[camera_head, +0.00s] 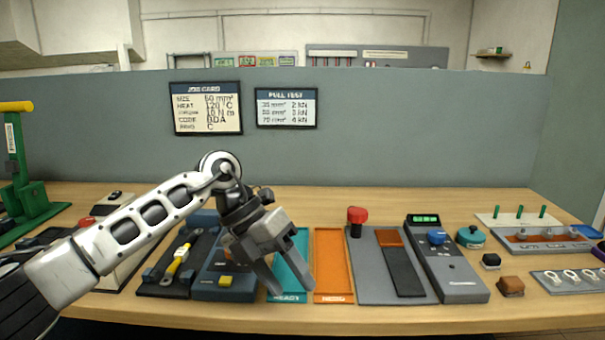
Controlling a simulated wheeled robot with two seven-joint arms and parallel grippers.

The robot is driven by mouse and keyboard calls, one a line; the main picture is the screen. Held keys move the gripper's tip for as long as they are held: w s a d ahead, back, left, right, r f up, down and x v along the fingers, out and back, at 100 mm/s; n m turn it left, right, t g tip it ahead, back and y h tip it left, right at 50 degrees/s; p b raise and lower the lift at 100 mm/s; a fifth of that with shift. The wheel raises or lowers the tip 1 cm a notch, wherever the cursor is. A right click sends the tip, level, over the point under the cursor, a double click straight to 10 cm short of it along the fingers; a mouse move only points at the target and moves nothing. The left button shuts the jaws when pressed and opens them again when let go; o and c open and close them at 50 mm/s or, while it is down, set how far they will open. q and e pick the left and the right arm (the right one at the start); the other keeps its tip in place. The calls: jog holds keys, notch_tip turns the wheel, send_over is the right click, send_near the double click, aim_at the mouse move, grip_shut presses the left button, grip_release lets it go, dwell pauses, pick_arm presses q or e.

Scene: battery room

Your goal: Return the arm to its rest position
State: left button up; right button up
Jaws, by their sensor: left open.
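My left arm (140,220) comes in from the left and reaches over the bench. My left gripper (290,290) is open and points down in front of the teal READY tray (302,248). I see nothing between its fingers. It hides part of that tray and part of the blue-grey device beside it. I cannot tell its exact height above the bench. My right gripper is not in view.
An orange tray (332,262), a grey press plate with a red knob (357,215) and a meter with a green display (425,219) stand right of the gripper. A tool tray (176,262) lies left. A green press (28,190) stands far left.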

pick_arm(q)
jog(key=s+d+n+t+h, duration=0.3)
jog(key=s+d+n+h, duration=0.6)
jog(key=h, duration=0.6)
jog(key=w+a+f+n+t+y, duration=0.1)
jog(key=a+f+n+t+y, duration=0.45)
jog(key=n+t, duration=0.4)
jog(key=w+a+f+n+t+y, duration=0.1)
jog(key=a+f+n+t+y, duration=0.5)
jog(key=n, duration=0.7)
jog(key=s+a+f+n+g+y, duration=0.2)
jog(key=s+a+f+n+y, duration=0.1)
jog(key=s+f, duration=0.3)
jog(key=s+a+f+n+g+y, duration=0.3)
jog(key=s+a+f+n, duration=0.1)
jog(key=s+a+f, duration=0.2)
notch_tip(320, 180, down, 3)
jog(key=shift+s+r+n+y, duration=0.2)
jog(key=shift+s+n+y, duration=0.15)
jog(key=shift+s, duration=0.4)
jog(key=shift+g, duration=0.25)
